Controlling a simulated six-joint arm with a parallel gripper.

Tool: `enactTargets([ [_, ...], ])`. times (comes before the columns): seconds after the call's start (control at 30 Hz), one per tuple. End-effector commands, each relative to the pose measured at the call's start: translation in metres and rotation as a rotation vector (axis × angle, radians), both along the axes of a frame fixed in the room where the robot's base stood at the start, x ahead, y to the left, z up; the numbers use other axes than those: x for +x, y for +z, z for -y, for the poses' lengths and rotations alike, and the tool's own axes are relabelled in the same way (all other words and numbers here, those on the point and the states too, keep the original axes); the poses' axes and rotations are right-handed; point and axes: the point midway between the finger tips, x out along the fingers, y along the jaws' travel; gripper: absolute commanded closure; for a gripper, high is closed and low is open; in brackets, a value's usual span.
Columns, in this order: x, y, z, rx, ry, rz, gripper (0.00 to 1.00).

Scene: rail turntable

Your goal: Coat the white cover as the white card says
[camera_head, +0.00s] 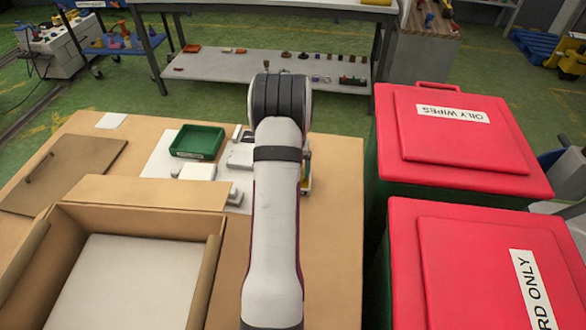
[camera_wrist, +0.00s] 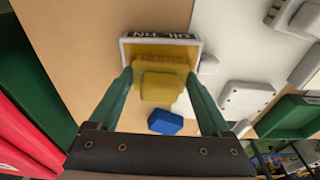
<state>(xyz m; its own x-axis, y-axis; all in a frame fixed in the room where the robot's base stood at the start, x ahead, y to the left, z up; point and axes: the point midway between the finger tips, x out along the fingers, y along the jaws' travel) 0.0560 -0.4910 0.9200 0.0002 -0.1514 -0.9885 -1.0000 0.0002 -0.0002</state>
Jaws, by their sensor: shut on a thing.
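In the wrist view, my gripper (camera_wrist: 160,78) is shut on a yellow block-like pad (camera_wrist: 161,88), its green fingers on either side. The pad is over or in a white-walled tin (camera_wrist: 125,52) with a yellow inside, labelled "OIL TIN"; I cannot tell whether it touches the bottom. A white cover-like part with small holes (camera_wrist: 245,100) lies on the white sheet (camera_wrist: 225,55), apart from my gripper. A blank-looking white card (camera_head: 111,120) lies at the table's far left in the head view. My arm hides the gripper and most of the tin there.
A blue block (camera_wrist: 165,122) lies near the tin. A green tray (camera_head: 197,141) and several white parts (camera_head: 197,172) are on the sheet. An open cardboard box (camera_head: 215,230) stands at front left, a brown board (camera_head: 65,172) behind it. Red-lidded bins (camera_head: 455,145) stand right.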

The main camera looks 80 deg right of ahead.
Motion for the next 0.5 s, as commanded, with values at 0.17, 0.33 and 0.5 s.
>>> enactTargets([
  [0.17, -0.0001, -0.0016, -0.0004, 0.001, 0.001, 0.0, 0.63],
  [0.33, -0.0001, -0.0019, -0.0006, 0.002, 0.001, 0.0, 0.63],
  [0.5, -0.0001, 0.0027, -0.0004, 0.002, 0.001, 0.0, 0.63],
])
